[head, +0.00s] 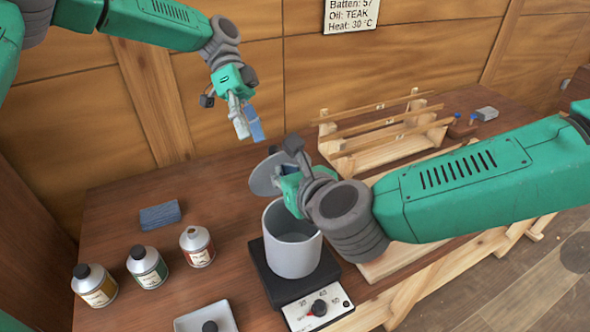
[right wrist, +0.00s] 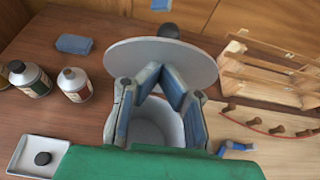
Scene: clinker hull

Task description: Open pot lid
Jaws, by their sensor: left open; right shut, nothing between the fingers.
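The grey pot (head: 292,252) stands open on a black hot plate, and its inside (right wrist: 150,130) shows in the right wrist view. The grey round lid (head: 263,178) is tilted up above the pot's far side. In the right wrist view the lid (right wrist: 135,58) lies just beyond my fingers, with a dark knob (right wrist: 168,30) behind its edge. My right gripper (right wrist: 163,75) is shut and empty, close to the lid; I cannot tell whether they touch. My left gripper (head: 246,122) is open and empty, in the air above and left of the lid.
The hot plate (head: 262,272) has a control panel (head: 318,308) in front. Several bottles (head: 147,267) stand left, with a blue block (head: 160,215) behind them. A pale tray (head: 190,320) lies at the front. A wooden rack (head: 385,135) stands behind my right arm. The back left tabletop is clear.

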